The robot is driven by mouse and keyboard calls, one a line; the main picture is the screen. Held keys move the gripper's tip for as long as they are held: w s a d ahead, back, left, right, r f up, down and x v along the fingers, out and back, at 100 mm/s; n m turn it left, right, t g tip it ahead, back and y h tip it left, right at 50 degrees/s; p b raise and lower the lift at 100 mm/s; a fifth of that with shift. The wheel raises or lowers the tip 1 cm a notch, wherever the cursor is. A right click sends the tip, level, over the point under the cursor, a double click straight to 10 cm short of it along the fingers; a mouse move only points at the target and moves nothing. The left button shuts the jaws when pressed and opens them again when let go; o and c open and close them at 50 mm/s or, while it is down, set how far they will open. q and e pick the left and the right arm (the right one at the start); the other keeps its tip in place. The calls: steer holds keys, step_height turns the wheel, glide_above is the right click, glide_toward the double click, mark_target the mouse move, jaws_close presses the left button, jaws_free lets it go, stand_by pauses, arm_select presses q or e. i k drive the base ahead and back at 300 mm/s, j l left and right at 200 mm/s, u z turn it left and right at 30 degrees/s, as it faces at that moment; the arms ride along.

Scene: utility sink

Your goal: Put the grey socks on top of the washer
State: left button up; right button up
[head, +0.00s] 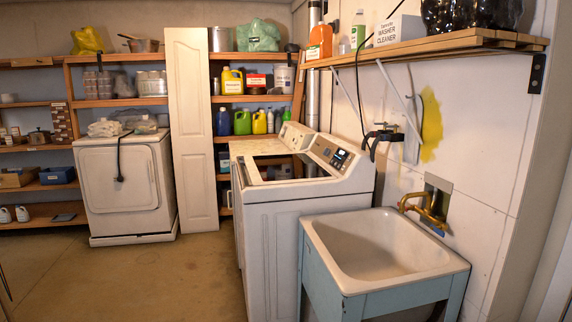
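A white washer (291,214) stands in the middle, left of the sink, with a control panel along its back right edge. Its top shows a dark area, and I cannot tell whether this is an opening or a dark lid. A second white machine (258,147) stands right behind it. I cannot make out any grey socks for certain. A pale, folded cloth-like pile (104,128) lies on the white front-loading machine (122,185) at the left, too small to identify. Neither of my grippers shows in the head view.
A utility sink (385,245) with a brass tap (424,208) stands at the right front. A wooden wall shelf (430,46) with bottles overhangs it. Shelving with jugs (242,121) lines the back. The floor (150,275) at left centre is clear.

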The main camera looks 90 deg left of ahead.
mark_target(284, 166)
steer(key=j+u, duration=0.25)
steer(key=j, duration=0.35)
steer(key=j+u, duration=0.25)
steer(key=j, duration=0.35)
steer(key=i+j+u, duration=0.1)
steer(key=j+u, duration=0.15)
steer(key=j, duration=0.3)
steer(key=i+j+u, duration=0.25)
steer(key=j, duration=0.3)
steer(key=k+j, duration=0.05)
steer(key=k, duration=0.05)
